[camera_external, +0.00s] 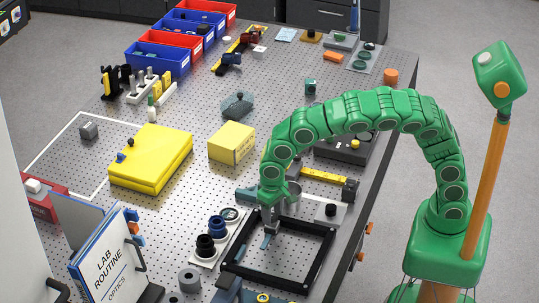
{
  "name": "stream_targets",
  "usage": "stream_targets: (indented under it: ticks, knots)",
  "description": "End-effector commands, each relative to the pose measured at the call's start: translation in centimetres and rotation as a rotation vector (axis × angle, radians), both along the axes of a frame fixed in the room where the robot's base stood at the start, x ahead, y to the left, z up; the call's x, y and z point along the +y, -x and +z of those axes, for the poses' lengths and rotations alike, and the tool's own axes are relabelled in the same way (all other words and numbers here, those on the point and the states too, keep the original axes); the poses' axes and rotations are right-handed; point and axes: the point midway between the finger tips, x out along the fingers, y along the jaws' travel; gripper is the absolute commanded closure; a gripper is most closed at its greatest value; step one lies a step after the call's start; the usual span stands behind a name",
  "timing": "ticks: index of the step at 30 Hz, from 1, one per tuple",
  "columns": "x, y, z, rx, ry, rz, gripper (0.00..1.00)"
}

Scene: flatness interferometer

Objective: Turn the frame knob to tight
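A black square frame (328,252) lies on the perforated bench top at the lower middle. My green arm arches over the bench from the right. My gripper (268,238) points down at the frame's upper left part, over or just inside its far edge. I cannot tell whether it touches the frame. The fingers are small and partly overlapped, so their opening is unclear. No knob on the frame can be made out; the gripper may hide it. A small black knob (330,210) sits on a light plate just behind the frame.
Dark cylindrical mounts (206,246) on a white plate stand left of the frame. A yellow box (232,142), a yellow case (150,158) and a black stage (345,146) are farther back. A lab routine binder (112,250) stands front left. The bench's right edge is near the frame.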

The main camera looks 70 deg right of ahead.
Motion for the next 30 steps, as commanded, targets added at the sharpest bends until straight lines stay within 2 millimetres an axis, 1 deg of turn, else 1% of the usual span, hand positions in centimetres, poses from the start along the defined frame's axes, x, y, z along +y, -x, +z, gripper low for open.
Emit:
stream_targets:
  ticks: [1, 2, 10, 14, 20, 27, 30]
  knots:
    - [0.0, 0.0, 0.0, 0.000, 0.000, 0.000, 0.42]
    - [0.0, 0.0, 0.0, 0.000, 0.000, 0.000, 0.39]
    - [0.0, 0.0, 0.0, 0.000, 0.000, 0.001, 0.39]
    - [0.0, 0.0, 0.4, 0.000, -0.001, 0.001, 0.39]
    - [0.1, -0.1, 2.4, -0.005, -0.003, 0.002, 0.39]
    - [0.1, -0.1, 5.9, -0.003, -0.001, 0.000, 0.39]
    - [0.1, 0.0, 7.1, 0.000, 0.000, 0.001, 0.39]
